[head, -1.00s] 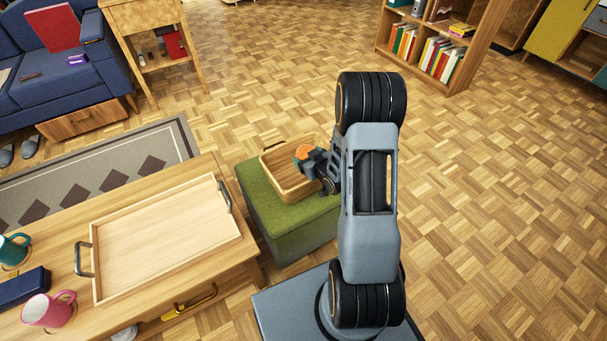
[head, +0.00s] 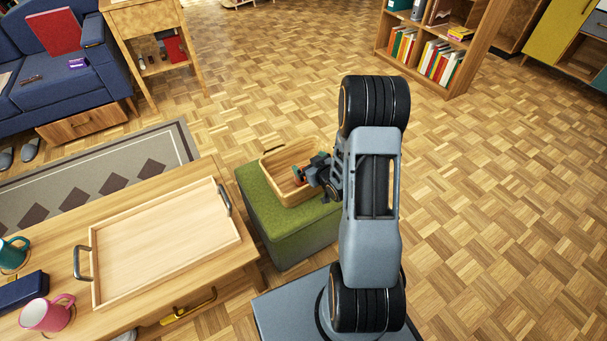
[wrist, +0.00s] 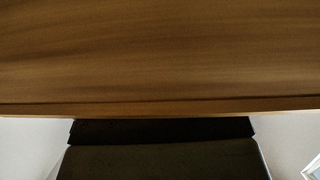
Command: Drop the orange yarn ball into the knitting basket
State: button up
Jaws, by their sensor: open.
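The knitting basket (head: 272,165) is a shallow wooden box on top of a green ottoman. My gripper (head: 303,174) is open at the basket's right side, over its inside. A small orange patch (head: 297,170) shows just left of the gripper's tip, within the basket's outline. It looks like part of the orange yarn ball, and the rest is hidden. I cannot tell whether it touches the gripper. The wrist view shows brown wood (wrist: 160,60) with a straight edge and a dark shape below, with no ball visible.
The green ottoman (head: 290,235) stands beside a wooden table with a light tray (head: 165,240), mugs and a dark blue case. A blue sofa (head: 70,85) and small side table are at the back left. The parquet floor to the right is clear.

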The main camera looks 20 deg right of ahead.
jog(key=p+v, duration=0.8)
jog(key=v, duration=0.4)
jog(key=shift+r+p, duration=0.2)
jog(key=shift+p, duration=0.1)
jog(key=shift+s, duration=0.1)
